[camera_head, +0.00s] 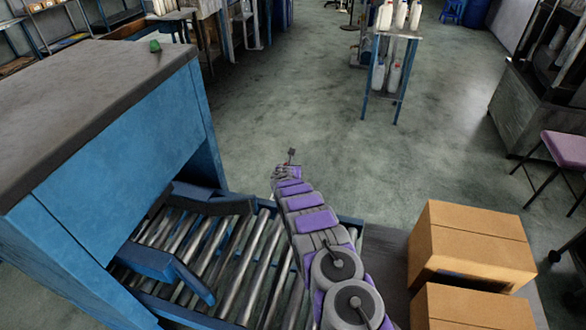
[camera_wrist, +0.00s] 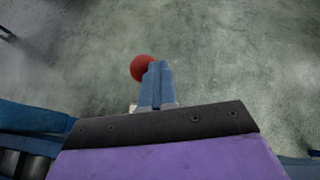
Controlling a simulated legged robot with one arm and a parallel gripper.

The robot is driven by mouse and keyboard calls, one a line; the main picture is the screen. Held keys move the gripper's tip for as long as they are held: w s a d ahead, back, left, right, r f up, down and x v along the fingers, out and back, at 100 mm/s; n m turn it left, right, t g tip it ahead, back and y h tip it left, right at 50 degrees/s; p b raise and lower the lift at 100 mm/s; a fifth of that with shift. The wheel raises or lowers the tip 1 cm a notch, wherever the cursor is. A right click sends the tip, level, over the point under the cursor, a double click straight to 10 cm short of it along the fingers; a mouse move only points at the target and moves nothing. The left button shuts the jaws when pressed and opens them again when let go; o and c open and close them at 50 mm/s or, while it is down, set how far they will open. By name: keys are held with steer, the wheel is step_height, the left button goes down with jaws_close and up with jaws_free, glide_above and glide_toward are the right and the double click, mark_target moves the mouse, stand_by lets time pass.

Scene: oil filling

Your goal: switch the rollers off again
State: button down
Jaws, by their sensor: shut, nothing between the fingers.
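The rollers (camera_head: 262,255) are a row of bare metal bars in a blue conveyor frame, leading out from under a blue machine housing. I cannot tell whether they turn. My gripper (camera_wrist: 157,72) is shut and empty; its blue fingers lie together in the wrist view. A round red knob (camera_wrist: 142,67) shows just left of the fingertips, partly covered by them. I cannot tell whether they touch. In the head view my arm reaches out over the conveyor's far edge, and the red knob cannot be made out there.
The blue housing (camera_head: 120,150) with a dark top fills the left; a small green piece (camera_head: 155,46) sits on it. Cardboard boxes (camera_head: 470,245) stand at the lower right. A small table (camera_head: 397,34) with white bottles stands at the back. The floor between is clear.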

steer(key=p+v, duration=0.1)
steer(key=v, duration=1.6)
steer(key=shift+a+p, duration=0.25)
steer(key=shift+p, duration=0.1)
stand_by(0.4)
steer(key=shift+d+r, duration=0.1)
steer(key=shift+d, duration=0.15)
